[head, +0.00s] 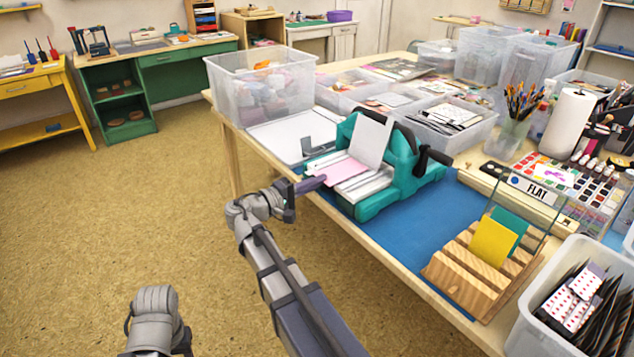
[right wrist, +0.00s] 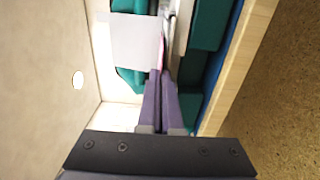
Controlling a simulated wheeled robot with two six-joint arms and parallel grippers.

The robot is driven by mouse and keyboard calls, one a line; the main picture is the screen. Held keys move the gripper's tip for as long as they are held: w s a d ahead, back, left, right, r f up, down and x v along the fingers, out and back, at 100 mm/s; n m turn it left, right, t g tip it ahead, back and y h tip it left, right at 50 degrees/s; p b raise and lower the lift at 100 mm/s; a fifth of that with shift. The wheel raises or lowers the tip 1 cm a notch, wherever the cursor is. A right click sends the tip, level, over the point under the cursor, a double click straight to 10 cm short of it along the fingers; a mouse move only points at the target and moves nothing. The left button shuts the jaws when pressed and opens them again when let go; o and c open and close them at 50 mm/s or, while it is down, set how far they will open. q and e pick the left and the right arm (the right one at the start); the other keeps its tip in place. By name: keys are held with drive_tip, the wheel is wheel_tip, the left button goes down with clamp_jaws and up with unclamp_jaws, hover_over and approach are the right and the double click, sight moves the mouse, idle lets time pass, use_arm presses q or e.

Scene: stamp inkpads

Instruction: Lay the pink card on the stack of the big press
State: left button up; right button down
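The big press (head: 402,182) is a teal machine with dark handles, standing on the blue mat at the front of the table. A pale grey-white plate (head: 374,138) stands tilted up on it. The pink card (head: 342,171) is at the press's left end, over its white ridged bed (head: 366,186); whether it touches the bed is unclear. My right gripper (head: 318,181) has its purple fingers together at the card's left edge. In the right wrist view the fingers (right wrist: 162,86) meet on a thin pink sliver of the card (right wrist: 161,55), seen edge-on. My left gripper is out of view.
A clear bin (head: 262,85) and a white tray lie left of the press. The blue mat (head: 425,235) between press and rack is bare.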

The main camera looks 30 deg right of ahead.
drive_tip(key=shift+f, duration=0.25)
idle(0.3)
drive_tip(key=c, duration=1)
unclamp_jaws()
drive_tip(key=shift+a, duration=0.1)
drive_tip(key=shift+s+a, duration=0.2)
drive_tip(key=shift+a, duration=2.2)
drive_tip(key=a, duration=0.7)
drive_tip(key=shift+s+a, duration=0.3)
drive_tip(key=shift+a, duration=0.1)
